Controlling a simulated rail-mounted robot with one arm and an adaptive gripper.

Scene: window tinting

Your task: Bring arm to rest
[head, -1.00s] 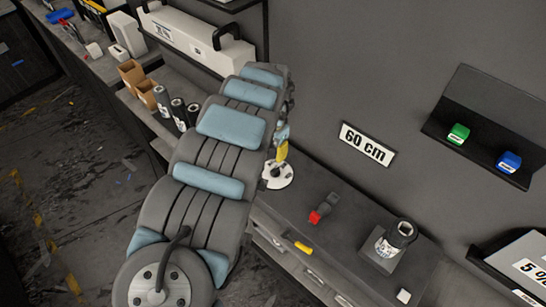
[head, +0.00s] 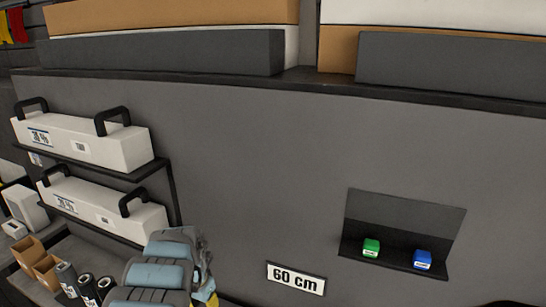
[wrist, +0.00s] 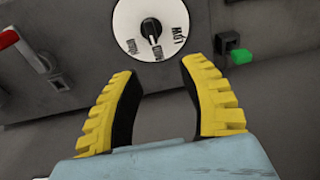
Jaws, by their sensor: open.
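My gripper (wrist: 163,105) shows in the wrist view with its two yellow, black-padded fingers spread apart and nothing between them. Beyond the fingertips is a white round dial (wrist: 153,30) with a black knob, on a grey surface. In the head view my grey and light-blue arm stands at the bottom, left of the 60 cm sign. Only a bit of yellow shows at its right edge there, and the gripper's fingers are mostly out of that view.
A wall shelf holds a green block (head: 371,248) and a blue block (head: 422,259). White cases with black handles (head: 85,140) sit on racks at left. A 60 cm sign (head: 296,278) is on the wall. In the wrist view a red-handled thing (wrist: 12,42) lies at upper left.

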